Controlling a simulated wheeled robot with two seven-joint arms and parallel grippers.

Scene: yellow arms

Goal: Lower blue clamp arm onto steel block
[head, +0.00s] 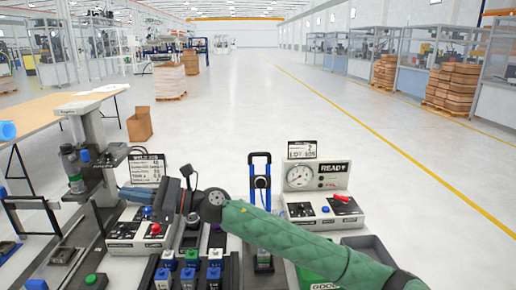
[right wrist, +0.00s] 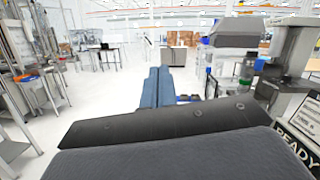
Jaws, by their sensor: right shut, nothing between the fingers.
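The blue clamp arm (head: 252,183) stands upright, a blue frame with a black top bar, right of centre in the head view. Low at its foot is a small grey metal piece (head: 263,258) that looks like the steel block; my sleeve partly covers that area. My right gripper (head: 126,192) reaches across to the left, well left of the clamp and apart from it. Its blue-grey fingers are together and empty, also in the right wrist view (right wrist: 165,72). My left gripper is not in view.
A panel (head: 320,212) with a gauge, READY display and red lever stands right of the clamp. A press (head: 88,135) and a button box (head: 135,232) stand left. Blue and green blocks (head: 188,274) sit in front. The floor beyond is open.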

